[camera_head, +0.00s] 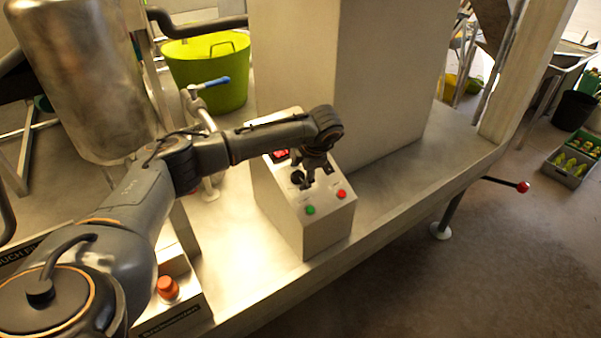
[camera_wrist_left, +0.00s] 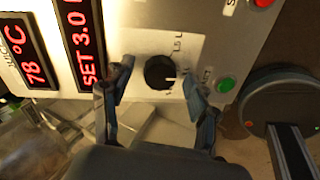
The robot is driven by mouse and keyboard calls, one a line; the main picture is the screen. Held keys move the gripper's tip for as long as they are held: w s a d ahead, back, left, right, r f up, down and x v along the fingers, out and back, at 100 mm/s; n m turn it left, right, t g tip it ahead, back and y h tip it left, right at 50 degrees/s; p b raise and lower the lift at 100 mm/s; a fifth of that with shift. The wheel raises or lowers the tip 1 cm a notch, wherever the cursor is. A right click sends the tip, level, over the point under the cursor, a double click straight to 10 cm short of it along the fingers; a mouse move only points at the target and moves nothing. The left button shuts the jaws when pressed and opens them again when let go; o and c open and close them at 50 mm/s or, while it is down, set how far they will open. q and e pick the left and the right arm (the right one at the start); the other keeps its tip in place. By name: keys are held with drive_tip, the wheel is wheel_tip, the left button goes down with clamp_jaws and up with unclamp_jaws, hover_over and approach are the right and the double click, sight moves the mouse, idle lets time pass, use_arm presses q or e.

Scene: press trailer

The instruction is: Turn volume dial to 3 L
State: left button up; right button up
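The black volume dial (camera_wrist_left: 158,72) sits on the grey control panel in the left wrist view, its white mark toward the right of the picture. A printed label beside it seems to read 1.5 L. The red display (camera_wrist_left: 84,42) reads SET 3.0, its end cut off by the frame. My left gripper (camera_wrist_left: 158,82) is open, one finger on each side of the dial, with visible gaps to it. In the head view the left gripper (camera_head: 318,178) is over the control box (camera_head: 325,232) and covers part of its sloped face. My right gripper is not in view.
A green button (camera_head: 310,210) and a red button (camera_head: 341,194) are close to the gripper on the box. A blue-handled valve (camera_head: 215,82) and a steel tank (camera_head: 80,75) stand to the left. A tall pale column rises behind the box.

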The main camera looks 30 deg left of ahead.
use_arm(q)
drive_tip(key=v, duration=1.2)
idle(0.3)
